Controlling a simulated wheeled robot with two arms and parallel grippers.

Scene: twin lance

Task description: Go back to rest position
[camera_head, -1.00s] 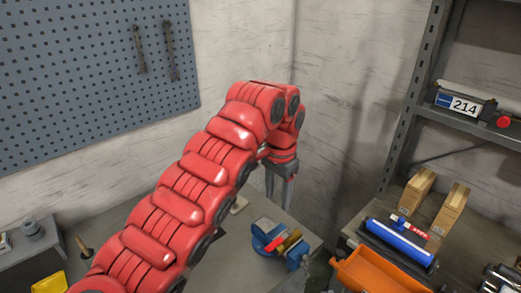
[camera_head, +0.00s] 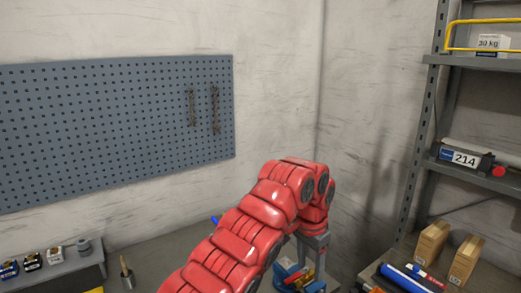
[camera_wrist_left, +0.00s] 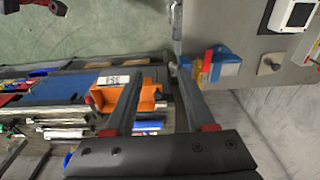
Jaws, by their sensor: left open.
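My left arm, red, comes up from the bottom of the head view and bends down at its wrist. The left gripper (camera_head: 312,262) hangs below the wrist, over or near the bench by the blue vise (camera_head: 291,279); its fingertips are cut off or hidden there. In the left wrist view the two dark fingers (camera_wrist_left: 157,75) stand apart with nothing between them. The vise also shows there (camera_wrist_left: 222,66), beyond the right finger and apart from it. My right gripper does not show clearly in either view.
A grey bench (camera_head: 190,248) runs below the pegboard (camera_head: 110,125). A metal shelf (camera_head: 424,150) stands at right with cardboard boxes (camera_head: 432,242) and a blue roll (camera_head: 404,278). An orange bin (camera_wrist_left: 152,90) shows in the left wrist view. The air before the wall corner is free.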

